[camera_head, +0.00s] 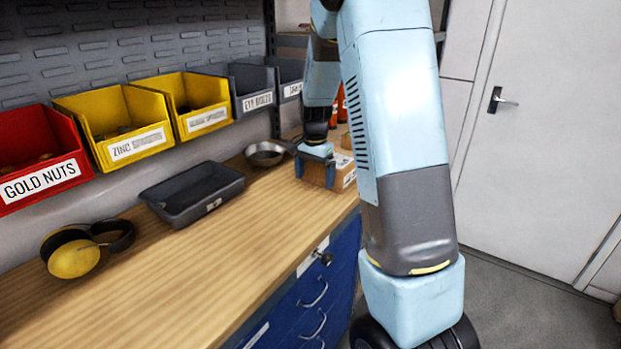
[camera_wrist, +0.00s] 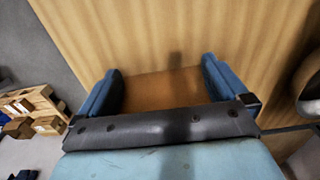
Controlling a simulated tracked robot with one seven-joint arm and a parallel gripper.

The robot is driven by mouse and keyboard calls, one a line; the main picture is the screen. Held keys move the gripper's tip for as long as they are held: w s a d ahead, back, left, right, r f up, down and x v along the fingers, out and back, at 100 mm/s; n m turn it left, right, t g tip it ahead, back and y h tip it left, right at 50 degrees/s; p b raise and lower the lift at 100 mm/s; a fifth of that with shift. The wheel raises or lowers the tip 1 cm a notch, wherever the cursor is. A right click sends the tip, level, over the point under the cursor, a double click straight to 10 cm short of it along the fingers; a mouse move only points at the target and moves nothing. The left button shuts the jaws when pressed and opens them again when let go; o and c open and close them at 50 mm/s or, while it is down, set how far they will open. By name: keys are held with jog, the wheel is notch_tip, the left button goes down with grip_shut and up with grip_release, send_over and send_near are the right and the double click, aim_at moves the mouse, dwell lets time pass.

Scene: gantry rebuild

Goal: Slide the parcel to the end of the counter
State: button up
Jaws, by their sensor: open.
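The parcel (camera_head: 342,181), a brown cardboard box with a pale label, sits on the wooden counter (camera_head: 240,240) near its far end. My gripper (camera_head: 315,172) points down over the parcel, and its blue fingers show at the parcel's left part. In the wrist view, the brown top of the parcel (camera_wrist: 160,92) lies between the two open fingers of my gripper (camera_wrist: 157,84). I cannot tell whether either finger touches it. My arm hides part of the far end of the counter.
A metal pan (camera_head: 265,153) stands left of the parcel. Bins (camera_head: 125,125) line the wall above. Orange items (camera_head: 341,103) stand beyond. The front counter strip is clear.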

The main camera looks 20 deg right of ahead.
jog(key=shift+w+d, duration=0.6)
jog(key=shift+d, duration=0.35)
jog(key=shift+w+d, duration=0.65)
jog(key=shift+d, duration=0.25)
jog(key=shift+w+d, duration=0.6)
jog(key=shift+d, duration=0.35)
jog(key=shift+s+a, duration=0.55)
jog(key=shift+a, duration=0.3)
jog(key=shift+r, duration=5)
